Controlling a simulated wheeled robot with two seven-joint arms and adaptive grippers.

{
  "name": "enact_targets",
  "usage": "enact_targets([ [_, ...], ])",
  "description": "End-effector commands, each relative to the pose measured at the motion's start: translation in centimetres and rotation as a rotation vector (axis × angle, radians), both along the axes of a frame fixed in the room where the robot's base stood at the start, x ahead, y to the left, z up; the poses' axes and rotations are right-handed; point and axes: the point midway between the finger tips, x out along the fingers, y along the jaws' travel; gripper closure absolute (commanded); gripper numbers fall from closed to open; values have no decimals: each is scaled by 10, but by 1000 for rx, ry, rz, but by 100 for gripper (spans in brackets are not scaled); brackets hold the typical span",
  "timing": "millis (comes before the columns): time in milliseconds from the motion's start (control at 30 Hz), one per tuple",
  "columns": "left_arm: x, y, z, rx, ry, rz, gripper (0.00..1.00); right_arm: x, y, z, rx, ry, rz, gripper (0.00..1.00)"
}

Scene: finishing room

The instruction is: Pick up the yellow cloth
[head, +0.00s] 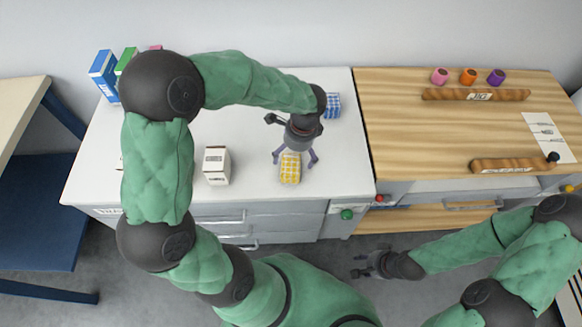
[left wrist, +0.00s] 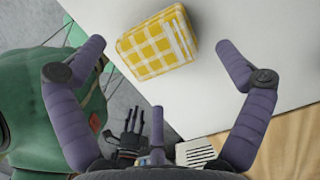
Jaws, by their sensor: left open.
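The yellow-and-white checked cloth (head: 290,174) is a small folded block on the white counter, near its front edge. It also shows in the left wrist view (left wrist: 156,44). My left gripper (head: 296,158) is open above the cloth, with its fingertips apart to either side. In the left wrist view the cloth lies between the two purple fingers, with visible gaps on both sides, and no contact shows. My right gripper (head: 358,266) is low in front of the cabinets, away from the counter; its fingers look apart and empty.
A blue checked cloth (head: 333,106) lies behind my left gripper. A white box (head: 216,165) stands left of the yellow cloth. Blue and green boxes (head: 104,75) stand at the back left.

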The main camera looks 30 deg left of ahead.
Motion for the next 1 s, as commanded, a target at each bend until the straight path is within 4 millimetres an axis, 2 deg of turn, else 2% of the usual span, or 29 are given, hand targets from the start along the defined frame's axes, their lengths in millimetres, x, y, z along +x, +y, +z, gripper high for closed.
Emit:
enact_targets([
  [167,-2,1,-13,-1,-1,1,0,0,0,-8,0,-1,0,60],
  [433,-7,6,-49,-1,2,0,0,0,0,-25,0,-1,0,60],
  [700,-7,7,-51,0,-1,0,0,0,0,-25,0,-1,0,60],
  [900,-7,6,-51,-1,0,0,56,0,0,-25,0,-1,0,60],
  [933,-7,6,-51,-1,0,0,60,0,0,-25,0,-1,0,60],
  [1000,-7,6,-51,-1,0,0,61,0,0,-25,0,-1,0,60],
])
